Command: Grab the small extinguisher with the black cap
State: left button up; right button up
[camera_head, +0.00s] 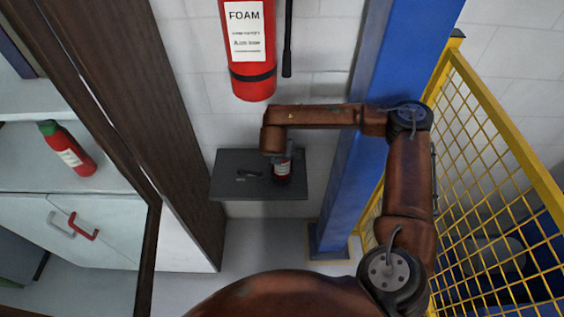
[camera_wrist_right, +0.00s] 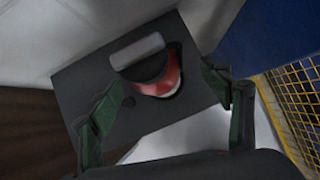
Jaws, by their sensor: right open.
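The small extinguisher (camera_head: 282,172), red and dark with a pale label, stands on a dark grey shelf box (camera_head: 228,183) below a large extinguisher. Its top is hidden by my right gripper (camera_head: 281,153), which comes down over it from above. In the right wrist view the extinguisher (camera_wrist_right: 166,80) shows as a dark cap over a curved red body. It lies between the two green fingers of my right gripper (camera_wrist_right: 167,84), which stand apart on either side. I cannot tell whether either finger touches it. My left gripper is not in view.
A large red FOAM extinguisher (camera_head: 253,83) hangs on the wall just above my right forearm. A blue post (camera_head: 372,110) and yellow mesh fence (camera_head: 500,150) stand right. A green-capped red extinguisher (camera_head: 70,152) stands on the white left shelf (camera_head: 20,165), beyond a dark brown panel (camera_head: 150,110).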

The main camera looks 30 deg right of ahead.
send_over(283, 172)
jog(key=w+d, duration=0.2)
jog(key=w, duration=0.1)
notch_tip(283, 172, down, 6)
jog(key=shift+a+r, duration=0.1)
jog(key=shift+a, duration=0.1)
jog(key=shift+c, duration=0.6)
jog(key=shift+w, duration=0.1)
grip_shut()
jog(key=shift+w+r, duration=0.1)
jog(key=shift+r, duration=0.05)
